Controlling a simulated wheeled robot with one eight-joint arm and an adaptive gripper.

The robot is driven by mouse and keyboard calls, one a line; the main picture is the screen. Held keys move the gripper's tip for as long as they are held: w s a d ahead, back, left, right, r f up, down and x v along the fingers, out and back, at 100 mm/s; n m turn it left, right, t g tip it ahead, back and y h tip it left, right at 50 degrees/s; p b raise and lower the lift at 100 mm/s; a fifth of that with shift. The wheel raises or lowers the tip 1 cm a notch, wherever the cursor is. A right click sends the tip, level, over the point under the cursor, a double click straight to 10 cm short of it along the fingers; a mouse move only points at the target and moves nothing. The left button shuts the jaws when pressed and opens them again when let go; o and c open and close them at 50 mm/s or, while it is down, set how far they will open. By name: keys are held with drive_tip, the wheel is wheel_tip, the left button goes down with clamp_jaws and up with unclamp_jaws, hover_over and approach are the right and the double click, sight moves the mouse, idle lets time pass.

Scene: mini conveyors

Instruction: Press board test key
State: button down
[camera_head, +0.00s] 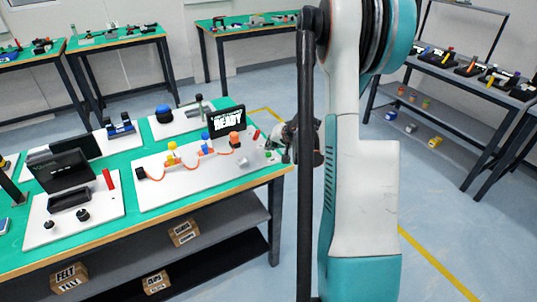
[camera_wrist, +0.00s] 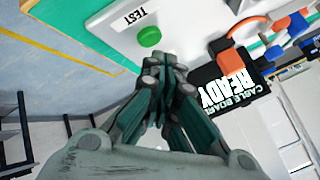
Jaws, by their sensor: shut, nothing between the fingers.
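The test key is a round green button (camera_wrist: 149,36) on a white board (camera_wrist: 99,26), beside a label (camera_wrist: 133,16) reading TEST. My gripper (camera_wrist: 162,62) is shut and empty, with its fingertips just below the button in the wrist view. I cannot tell whether they touch it. In the head view, my gripper (camera_head: 294,132) is at the right end of the cable board (camera_head: 182,190), partly hidden behind my arm. A black display (camera_wrist: 215,82) reads CABLE BOARD READY; it also shows in the head view (camera_head: 227,121).
Orange cable and coloured connectors (camera_head: 172,158) lie on the board. To its left is another white board with a black screen (camera_head: 66,171). The green table (camera_head: 133,157) has shelves with boxes below. Open floor lies right of the table, before a grey rack (camera_head: 440,125).

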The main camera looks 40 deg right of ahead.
sight(271, 153)
drive_tip(key=shift+f, duration=0.15)
idle(0.3)
drive_tip(key=shift+f+b, duration=0.3)
drive_tip(key=shift+b, duration=0.15)
drive_tip(key=shift+f, duration=0.35)
idle(0.4)
drive_tip(key=shift+r, duration=0.15)
drive_tip(key=shift+r+p, duration=0.3)
drive_tip(key=shift+r, duration=0.35)
drive_tip(key=shift+r, duration=0.1)
drive_tip(key=shift+r+p, duration=1.6)
drive_tip(key=shift+r, duration=0.85)
